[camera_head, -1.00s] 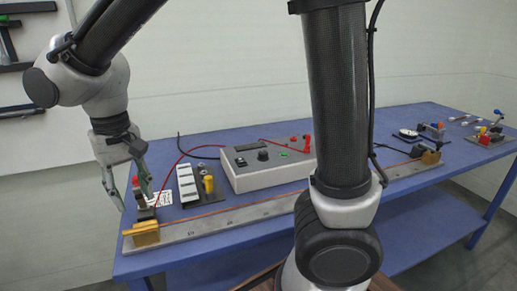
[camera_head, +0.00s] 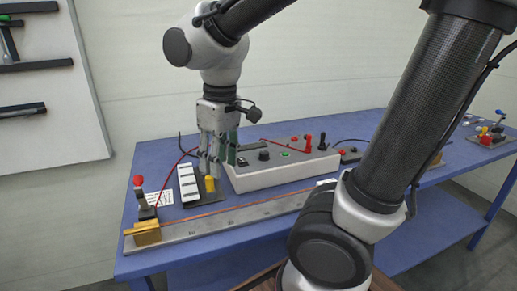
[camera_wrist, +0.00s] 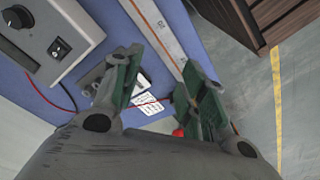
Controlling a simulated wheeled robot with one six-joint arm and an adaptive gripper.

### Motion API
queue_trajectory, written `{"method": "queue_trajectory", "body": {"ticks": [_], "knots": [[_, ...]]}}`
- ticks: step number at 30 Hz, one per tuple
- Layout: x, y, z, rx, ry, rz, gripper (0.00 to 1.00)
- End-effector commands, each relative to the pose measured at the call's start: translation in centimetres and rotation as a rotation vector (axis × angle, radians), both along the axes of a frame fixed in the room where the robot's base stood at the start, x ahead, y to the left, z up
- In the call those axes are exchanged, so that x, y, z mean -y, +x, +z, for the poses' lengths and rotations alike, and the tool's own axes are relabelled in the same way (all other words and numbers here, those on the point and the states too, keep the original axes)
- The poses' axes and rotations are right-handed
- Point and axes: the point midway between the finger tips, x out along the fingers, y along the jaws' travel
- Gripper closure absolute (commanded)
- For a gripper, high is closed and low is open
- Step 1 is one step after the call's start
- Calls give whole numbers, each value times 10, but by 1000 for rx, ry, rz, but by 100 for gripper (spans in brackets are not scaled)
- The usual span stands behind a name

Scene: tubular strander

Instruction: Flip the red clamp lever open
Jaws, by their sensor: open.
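The clamp lever with a red knob (camera_head: 138,181) stands upright on a dark clamp at the left end of the long metal rail (camera_head: 230,218). A brass block (camera_head: 147,233) sits just in front of it. My gripper (camera_head: 209,172) points down to the right of the lever, over the yellow-capped post. It is open, empty and apart from the lever. In the wrist view my gripper (camera_wrist: 162,78) shows two green-padded fingers spread apart. A bit of red, probably the knob (camera_wrist: 178,132), shows low there, partly hidden by a finger.
A grey control box (camera_head: 285,165) with knobs and red and black terminals stands right of my gripper. A white striped block (camera_head: 188,186) and a yellow post (camera_head: 210,186) stand between lever and box. A red wire and a copper-coloured strip cross the blue table (camera_head: 160,160).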

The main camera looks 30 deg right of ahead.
Motion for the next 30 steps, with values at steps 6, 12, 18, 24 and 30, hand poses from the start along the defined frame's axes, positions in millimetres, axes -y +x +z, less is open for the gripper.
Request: {"method": "queue_trajectory", "body": {"ticks": [6, 12, 18, 24, 30], "knots": [[45, -15, 8, 58, 23, -87, 58], [72, -26, 13, 99, 36, -164, 58], [82, -32, 14, 117, 41, -195, 58], [83, -32, 14, 118, 41, -197, 58], [92, -39, 17, 140, 48, -232, 58]]}}
